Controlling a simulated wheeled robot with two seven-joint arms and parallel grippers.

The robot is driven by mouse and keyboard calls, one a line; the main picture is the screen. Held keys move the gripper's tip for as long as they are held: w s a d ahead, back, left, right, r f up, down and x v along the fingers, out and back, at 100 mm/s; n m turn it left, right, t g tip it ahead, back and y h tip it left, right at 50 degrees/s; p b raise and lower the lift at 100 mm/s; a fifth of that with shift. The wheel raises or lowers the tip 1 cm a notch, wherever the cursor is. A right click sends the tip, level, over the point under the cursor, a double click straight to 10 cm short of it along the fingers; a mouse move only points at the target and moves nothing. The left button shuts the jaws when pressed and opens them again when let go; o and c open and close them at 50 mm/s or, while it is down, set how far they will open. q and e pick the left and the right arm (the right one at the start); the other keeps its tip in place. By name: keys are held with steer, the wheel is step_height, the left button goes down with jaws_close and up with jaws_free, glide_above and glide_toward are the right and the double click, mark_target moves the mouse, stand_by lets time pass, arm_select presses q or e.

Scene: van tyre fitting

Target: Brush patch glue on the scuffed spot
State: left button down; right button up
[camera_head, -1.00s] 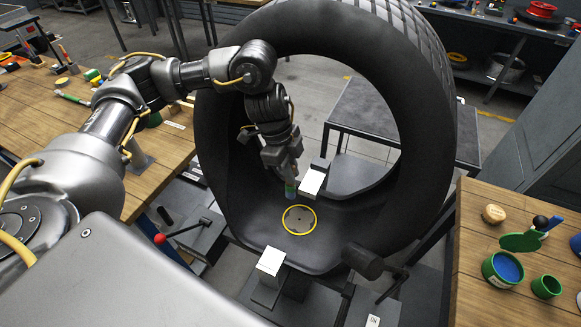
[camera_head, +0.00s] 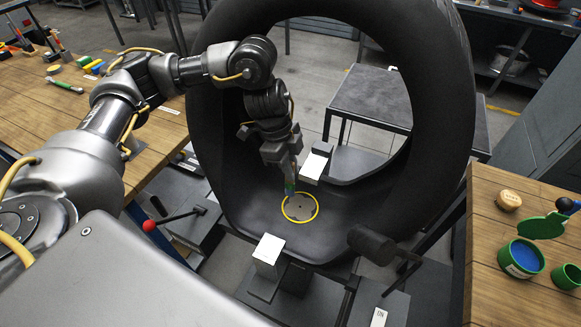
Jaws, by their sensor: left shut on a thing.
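The scuffed spot (camera_head: 299,207) is a grey, rough-edged patch inside a yellow ring on the tyre's inner wall. The big black tyre (camera_head: 440,130) stands upright on a stand, and my left arm reaches into it. My left gripper (camera_head: 289,178) points down just above the ring's upper left edge. I cannot tell whether the brush touches the rubber. A green pot with blue contents (camera_head: 521,257) stands on the right bench. My right gripper is out of view.
On the right bench (camera_head: 490,235) are a small green cup (camera_head: 567,277), a green disc (camera_head: 541,227) and a wooden knob (camera_head: 508,200). A lever with a red ball (camera_head: 150,226) stands left of the tyre. White-topped clamp blocks (camera_head: 269,249) stand beside the ring.

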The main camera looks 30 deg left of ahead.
arm_select(q)
steer(key=shift+f, duration=0.35)
step_height(320, 180, up, 13)
steer(key=s+n+t+p, duration=0.1)
steer(key=s+n+p, duration=0.1)
steer(key=n+p, duration=0.4)
steer(key=p, duration=0.4)
steer(key=shift+s+d+r+n+t+y, duration=0.15)
steer(key=shift+s+d+n+t+y, duration=0.15)
steer(key=shift+s, duration=0.05)
